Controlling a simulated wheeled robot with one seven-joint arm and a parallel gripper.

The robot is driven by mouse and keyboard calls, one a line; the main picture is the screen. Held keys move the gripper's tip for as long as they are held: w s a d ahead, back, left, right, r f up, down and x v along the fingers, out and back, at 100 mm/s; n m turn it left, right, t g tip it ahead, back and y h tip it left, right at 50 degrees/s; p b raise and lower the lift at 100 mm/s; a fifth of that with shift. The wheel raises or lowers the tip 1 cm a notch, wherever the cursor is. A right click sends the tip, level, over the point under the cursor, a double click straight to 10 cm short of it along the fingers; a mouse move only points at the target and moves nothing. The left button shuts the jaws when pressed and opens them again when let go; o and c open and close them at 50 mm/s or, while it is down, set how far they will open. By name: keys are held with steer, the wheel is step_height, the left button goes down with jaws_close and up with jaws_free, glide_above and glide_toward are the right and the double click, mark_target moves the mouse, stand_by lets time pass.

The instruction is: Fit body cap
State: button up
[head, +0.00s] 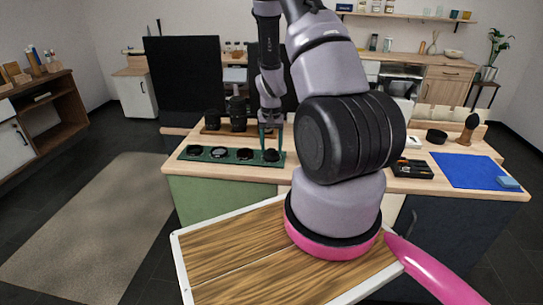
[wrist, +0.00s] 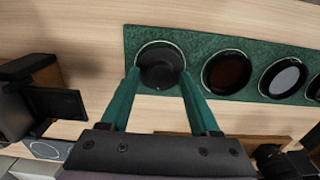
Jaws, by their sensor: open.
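The body cap appears to be the plain black disc (wrist: 160,65) at one end of the green mat (wrist: 215,50) in the wrist view. In the head view this disc (head: 271,155) is at the mat's right end. My gripper (wrist: 160,73) is open, with its green fingers on either side of the disc's near part; I cannot tell whether they touch it. In the head view my gripper (head: 271,131) points down over that end of the mat. A dark boxy object (wrist: 35,95), possibly the camera body, is at the left of the wrist view; my arm likely hides it in the head view.
Other round filters or caps (wrist: 227,72) lie in a row on the mat. Upright black lenses (head: 237,113) stand behind it. A black tray (head: 411,168), a blue cloth (head: 470,170) and a wooden-handled brush (head: 468,129) are at the right.

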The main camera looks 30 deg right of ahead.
mark_target(272, 150)
jaws_close()
steer(key=shift+r, duration=0.1)
steer(key=shift+r, duration=2.95)
